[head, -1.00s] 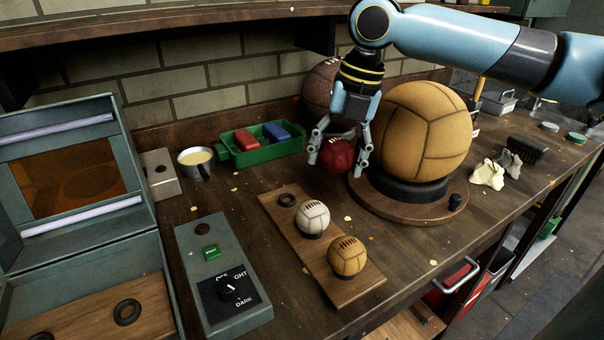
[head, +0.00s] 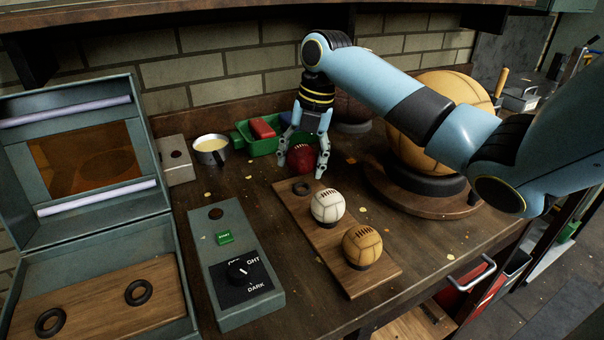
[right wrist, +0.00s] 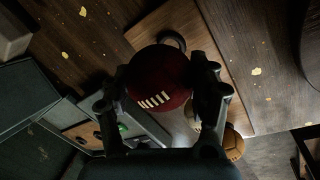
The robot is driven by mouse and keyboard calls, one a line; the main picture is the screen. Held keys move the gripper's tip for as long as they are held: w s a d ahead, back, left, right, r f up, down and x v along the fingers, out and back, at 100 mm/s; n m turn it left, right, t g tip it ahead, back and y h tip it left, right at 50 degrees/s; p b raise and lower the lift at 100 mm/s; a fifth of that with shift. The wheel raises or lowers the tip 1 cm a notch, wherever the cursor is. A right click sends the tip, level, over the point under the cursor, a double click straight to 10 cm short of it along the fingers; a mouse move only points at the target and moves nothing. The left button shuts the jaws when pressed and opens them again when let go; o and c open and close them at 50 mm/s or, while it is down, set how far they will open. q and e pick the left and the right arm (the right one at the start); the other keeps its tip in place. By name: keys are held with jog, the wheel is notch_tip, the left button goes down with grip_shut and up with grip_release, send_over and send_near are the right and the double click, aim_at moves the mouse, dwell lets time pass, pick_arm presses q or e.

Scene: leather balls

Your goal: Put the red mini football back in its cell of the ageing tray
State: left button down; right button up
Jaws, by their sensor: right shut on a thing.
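The red mini football (head: 300,159), dark red with pale lacing, is held between the fingers of my right gripper (head: 303,172). It hangs above the bench, just behind the far end of a wooden board (head: 377,277). This board has an empty black ring (head: 301,187) at its far end, a white mini football (head: 328,205) in the middle and a tan one (head: 362,245) at the near end. In the right wrist view the red ball (right wrist: 160,84) sits between both fingers and partly covers the empty ring. My left gripper is not in view.
An open grey cabinet (head: 108,252) at left holds another wooden board with two empty rings (head: 138,292). A control box (head: 245,303) stands beside it. A cup (head: 211,150) and green tray (head: 243,139) are behind. A large tan ball (head: 455,95) stands right, partly behind my arm.

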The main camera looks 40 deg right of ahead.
aim_at(302, 172)
notch_tip(302, 172, down, 4)
jog(key=shift+r, duration=0.2)
jog(key=shift+f, duration=0.3)
jog(key=o, duration=1.3)
jog(key=shift+o, duration=0.2)
jog(key=shift+s, duration=0.1)
jog(key=shift+r, duration=0.15)
jog(key=shift+r, duration=0.35)
jog(key=r, duration=0.3)
jog(key=s+d+r, duration=0.1)
jog(key=r, duration=0.7)
jog(key=shift+s+d+r, duration=0.2)
jog(key=shift+s, duration=0.15)
